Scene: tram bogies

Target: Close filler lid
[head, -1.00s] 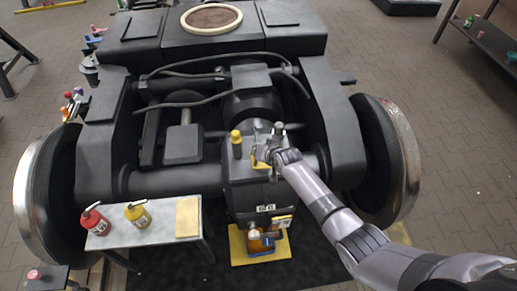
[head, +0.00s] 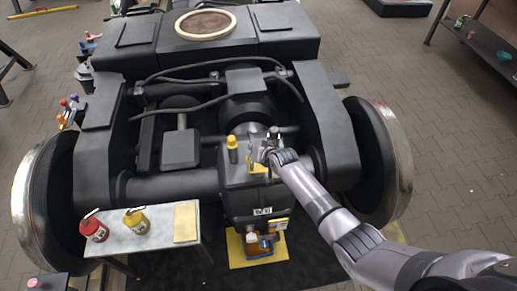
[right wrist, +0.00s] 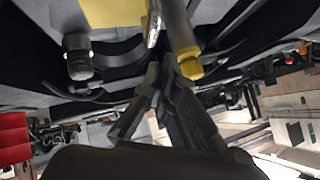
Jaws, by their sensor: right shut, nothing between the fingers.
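The dark gearbox housing (head: 240,180) sits in the middle of the bogie in the head view. On its top is a yellow flap (head: 256,166), which looks like the filler lid; a yellow plate (right wrist: 115,12) shows at the top of the right wrist view. Beside it stands a yellow-capped post (head: 233,150). My right gripper (head: 262,151) is over the housing top, close to the flap, and partly hides it. In the wrist view its fingers (right wrist: 165,75) are shut and empty, just below a yellow-tipped rod (right wrist: 188,62). I cannot tell whether they touch anything. My left gripper is out of view.
Wheels stand at both sides of the bogie, with hoses (head: 190,72) behind the housing. A yellow mat (head: 236,258) with containers lies below the housing.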

